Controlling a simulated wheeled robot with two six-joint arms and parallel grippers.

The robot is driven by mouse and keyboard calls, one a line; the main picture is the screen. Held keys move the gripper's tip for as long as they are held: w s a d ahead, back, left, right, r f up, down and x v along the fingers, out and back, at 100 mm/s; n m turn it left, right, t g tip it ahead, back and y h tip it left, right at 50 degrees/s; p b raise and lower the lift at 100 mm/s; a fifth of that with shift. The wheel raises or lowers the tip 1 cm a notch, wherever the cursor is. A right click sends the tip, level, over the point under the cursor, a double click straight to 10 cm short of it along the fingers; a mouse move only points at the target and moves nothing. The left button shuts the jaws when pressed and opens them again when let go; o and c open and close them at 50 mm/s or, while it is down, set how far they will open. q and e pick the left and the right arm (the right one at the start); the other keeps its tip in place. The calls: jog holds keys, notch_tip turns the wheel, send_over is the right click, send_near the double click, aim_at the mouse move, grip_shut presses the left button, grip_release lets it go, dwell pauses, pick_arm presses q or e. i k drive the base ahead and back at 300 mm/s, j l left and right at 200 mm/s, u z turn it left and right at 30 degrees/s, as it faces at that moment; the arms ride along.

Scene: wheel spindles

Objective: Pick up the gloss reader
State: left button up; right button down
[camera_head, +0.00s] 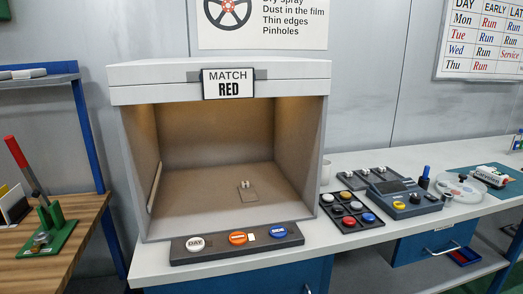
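No part is plainly marked as the gloss reader. A blue-grey instrument (403,190) with a small screen and round buttons sits on the white counter, right of the booth; it may be the gloss reader, but I cannot tell for sure. A small brown plate with a pale raised piece (248,191) lies on the booth floor. Another small labelled white device (490,176) lies on a green mat at the far right. Neither of my grippers shows in this view.
A light booth (219,82) marked MATCH RED stands open on the counter, with a button bar (215,249) in front. A black tray (337,223) holds several coloured discs. A green stand with a red lever (47,233) is on the wooden bench at left. The counter's front right strip is clear.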

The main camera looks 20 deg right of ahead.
aim_at(495, 179)
jog(key=z, duration=2)
